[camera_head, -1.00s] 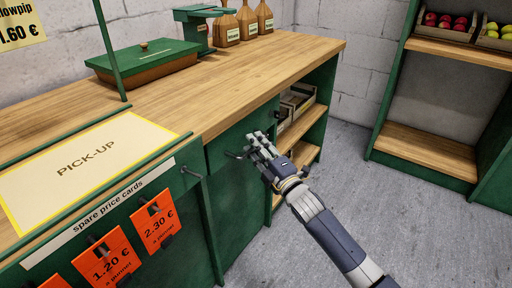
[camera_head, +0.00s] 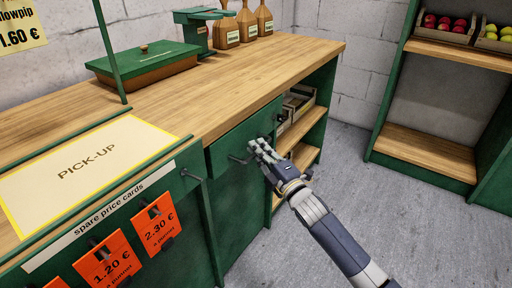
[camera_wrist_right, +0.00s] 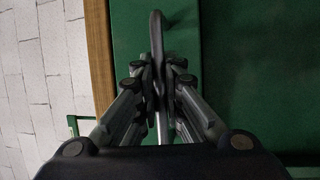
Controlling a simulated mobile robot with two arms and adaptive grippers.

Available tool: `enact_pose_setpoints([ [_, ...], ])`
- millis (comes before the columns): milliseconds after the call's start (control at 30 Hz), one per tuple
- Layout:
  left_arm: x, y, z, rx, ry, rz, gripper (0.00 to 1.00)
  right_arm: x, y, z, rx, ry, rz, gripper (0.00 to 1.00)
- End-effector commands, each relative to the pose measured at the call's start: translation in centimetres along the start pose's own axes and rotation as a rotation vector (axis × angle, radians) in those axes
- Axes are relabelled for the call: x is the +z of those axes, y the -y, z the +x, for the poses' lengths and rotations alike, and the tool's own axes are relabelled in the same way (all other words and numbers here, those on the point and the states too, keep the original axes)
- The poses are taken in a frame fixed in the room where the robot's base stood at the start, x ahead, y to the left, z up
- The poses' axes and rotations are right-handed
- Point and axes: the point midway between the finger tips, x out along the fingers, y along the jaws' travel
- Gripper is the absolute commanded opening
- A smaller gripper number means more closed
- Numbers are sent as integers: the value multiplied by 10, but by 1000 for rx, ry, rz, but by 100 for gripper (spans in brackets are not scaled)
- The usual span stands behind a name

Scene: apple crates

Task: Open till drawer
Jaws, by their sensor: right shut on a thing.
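The till drawer (camera_head: 225,150) is a green front just under the wooden counter top, at the counter's right end. It appears to stand slightly proud of the counter, and no inside shows. Its dark bar handle (camera_head: 238,159) is partly hidden behind my fingers. My right gripper (camera_head: 254,150) is at the drawer front, shut on the handle. In the right wrist view, the fingers (camera_wrist_right: 155,85) close around the dark handle (camera_wrist_right: 157,35), with the green front behind it. My left gripper is in neither view.
The wooden counter top (camera_head: 240,85) holds a green-lidded box (camera_head: 145,62), a green scale (camera_head: 197,30) and brown bottles (camera_head: 247,22). Open shelves (camera_head: 305,130) are right of the drawer. Grey floor (camera_head: 345,165) lies free before a fruit rack (camera_head: 425,150).

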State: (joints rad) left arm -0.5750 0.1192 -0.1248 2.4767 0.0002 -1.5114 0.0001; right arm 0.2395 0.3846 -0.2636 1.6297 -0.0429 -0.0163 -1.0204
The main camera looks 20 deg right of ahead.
Motion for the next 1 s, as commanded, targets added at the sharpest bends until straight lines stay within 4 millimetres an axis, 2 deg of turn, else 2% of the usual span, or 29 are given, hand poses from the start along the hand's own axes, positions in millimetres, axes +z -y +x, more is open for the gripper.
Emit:
enact_pose_setpoints([
  [33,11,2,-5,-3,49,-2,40,2,-1,-6,-5,1,-1,0],
  [100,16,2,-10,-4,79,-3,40,5,-3,-13,-6,1,-1,0],
  [400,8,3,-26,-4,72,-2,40,23,-12,-56,-8,1,-1,0],
  [700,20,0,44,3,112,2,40,44,-22,-108,-9,1,-2,0],
  [1000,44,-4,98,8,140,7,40,67,-33,-164,-9,2,-1,0],
])
